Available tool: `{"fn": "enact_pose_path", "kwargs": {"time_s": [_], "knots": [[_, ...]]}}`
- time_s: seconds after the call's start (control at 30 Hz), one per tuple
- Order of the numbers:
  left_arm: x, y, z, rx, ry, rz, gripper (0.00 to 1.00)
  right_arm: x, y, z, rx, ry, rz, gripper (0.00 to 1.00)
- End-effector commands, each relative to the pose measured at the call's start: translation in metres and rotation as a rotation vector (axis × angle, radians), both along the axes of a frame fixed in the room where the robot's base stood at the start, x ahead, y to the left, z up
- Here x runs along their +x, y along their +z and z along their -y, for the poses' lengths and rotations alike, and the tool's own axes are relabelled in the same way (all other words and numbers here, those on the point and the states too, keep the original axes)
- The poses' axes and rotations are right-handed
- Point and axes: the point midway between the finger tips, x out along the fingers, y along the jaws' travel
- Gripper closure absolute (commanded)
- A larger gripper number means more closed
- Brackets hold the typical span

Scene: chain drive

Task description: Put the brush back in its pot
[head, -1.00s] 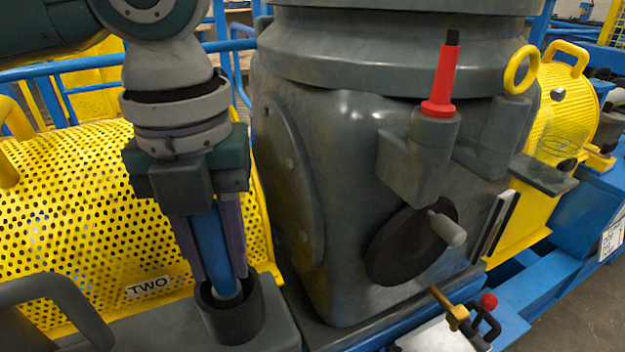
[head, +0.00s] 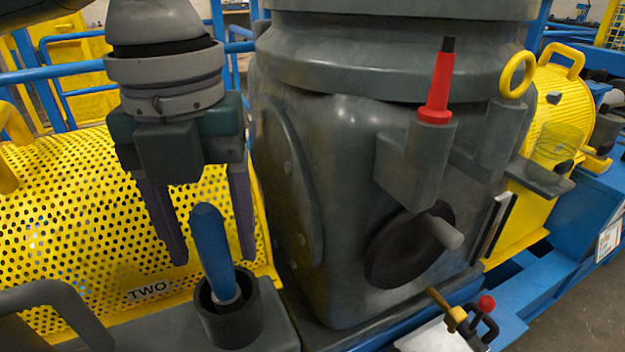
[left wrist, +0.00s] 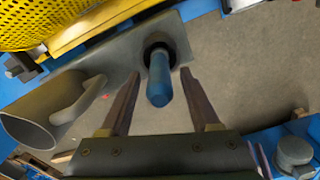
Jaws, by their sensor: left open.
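The brush (head: 214,247) stands in its dark pot (head: 233,319), with its blue handle up and tilted a little to the left. The pot is on a grey ledge at the front left. The brush's lower end is hidden inside the pot. My left gripper (head: 212,260) is open above the pot, its fingers apart on either side of the handle and not touching it. In the left wrist view, the blue handle (left wrist: 159,82) shows between the two open fingers (left wrist: 161,74), with the dark pot (left wrist: 160,42) beyond it. My right gripper is not in view.
A yellow perforated guard (head: 70,215) marked "TWO" is behind and left of the pot. A large grey housing (head: 345,200) stands to its right, with a red-handled tool (head: 438,90) and a yellow ring (head: 518,74) in holders. A grey curved handle (head: 55,295) is at the lower left.

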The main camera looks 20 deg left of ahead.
Motion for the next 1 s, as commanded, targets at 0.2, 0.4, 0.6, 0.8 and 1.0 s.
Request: {"fn": "enact_pose_path", "kwargs": {"time_s": [0.2, 0.4, 0.6, 0.8, 1.0], "knots": [[0.002, 0.054, 0.000, -0.001, -0.001, 0.006, 0.37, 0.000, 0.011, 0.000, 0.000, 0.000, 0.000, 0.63], [0.002, 0.084, 0.000, -0.001, 0.000, 0.003, 0.37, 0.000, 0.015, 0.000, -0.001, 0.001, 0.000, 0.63], [0.001, 0.091, 0.000, 0.001, 0.000, 0.001, 0.37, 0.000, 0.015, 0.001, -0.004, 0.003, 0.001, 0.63], [0.001, 0.091, 0.000, 0.000, 0.000, 0.000, 0.37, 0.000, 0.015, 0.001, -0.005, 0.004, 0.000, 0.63], [0.001, 0.091, 0.000, -0.001, 0.001, 0.001, 0.37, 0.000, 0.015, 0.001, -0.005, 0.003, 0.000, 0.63]]}}
